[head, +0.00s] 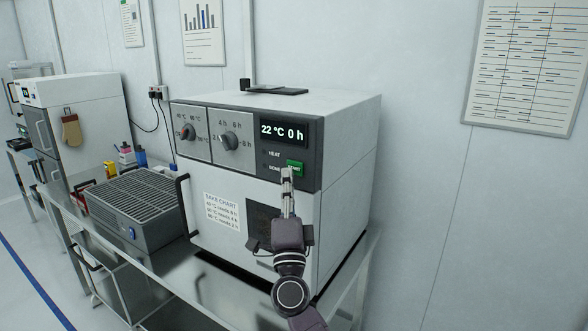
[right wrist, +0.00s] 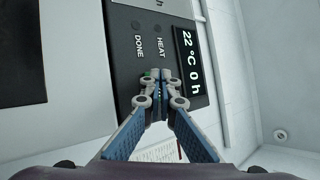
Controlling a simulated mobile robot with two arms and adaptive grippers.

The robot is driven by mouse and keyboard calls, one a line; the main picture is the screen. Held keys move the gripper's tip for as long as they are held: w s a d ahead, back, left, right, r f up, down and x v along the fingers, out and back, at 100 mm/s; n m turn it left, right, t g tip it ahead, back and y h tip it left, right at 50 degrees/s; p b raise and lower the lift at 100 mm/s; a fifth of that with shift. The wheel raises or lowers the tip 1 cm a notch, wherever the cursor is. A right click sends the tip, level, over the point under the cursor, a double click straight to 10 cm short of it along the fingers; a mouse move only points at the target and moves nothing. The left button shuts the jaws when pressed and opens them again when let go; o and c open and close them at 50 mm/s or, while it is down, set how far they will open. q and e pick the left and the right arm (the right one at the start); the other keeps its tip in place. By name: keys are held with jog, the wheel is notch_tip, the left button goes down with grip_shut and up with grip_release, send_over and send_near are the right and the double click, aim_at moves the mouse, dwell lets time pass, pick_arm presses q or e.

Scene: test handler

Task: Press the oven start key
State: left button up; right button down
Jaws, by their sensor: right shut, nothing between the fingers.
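The white oven (head: 345,150) stands on the bench with a dark control panel. Its green start key (head: 297,166) sits at the panel's lower right, partly covered by my fingertips. My right gripper (head: 287,173) is shut and empty, its tips at the key's left part; I cannot tell whether they touch it. In the right wrist view the shut fingertips (right wrist: 158,76) hide nearly all of the key, with a sliver of green beside them. The display (head: 282,132) reads 22 °C 0 h. The HEAT and DONE lamps look dark. My left gripper is not in view.
Two knobs (head: 188,132) (head: 229,141) are on the panel's left, with a bake chart (head: 222,211) below on the oven front. A grey slatted unit (head: 140,205) stands left of the oven. The wall right of the oven is clear below a poster (head: 528,62).

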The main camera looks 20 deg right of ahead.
jog(key=shift+d, duration=0.1)
dwell(0.4)
jog(key=shift+w+d, duration=0.25)
jog(key=shift+s+a, duration=0.15)
jog(key=shift+s+a+p, duration=0.1)
jog(key=shift+p, duration=0.2)
dwell(0.3)
jog(key=s+a+p, duration=0.1)
jog(key=s+a, duration=0.2)
jog(key=a, duration=0.1)
jog(key=shift+s+a+p, duration=0.3)
jog(key=shift+s+a, duration=0.05)
jog(key=shift+a, duration=0.05)
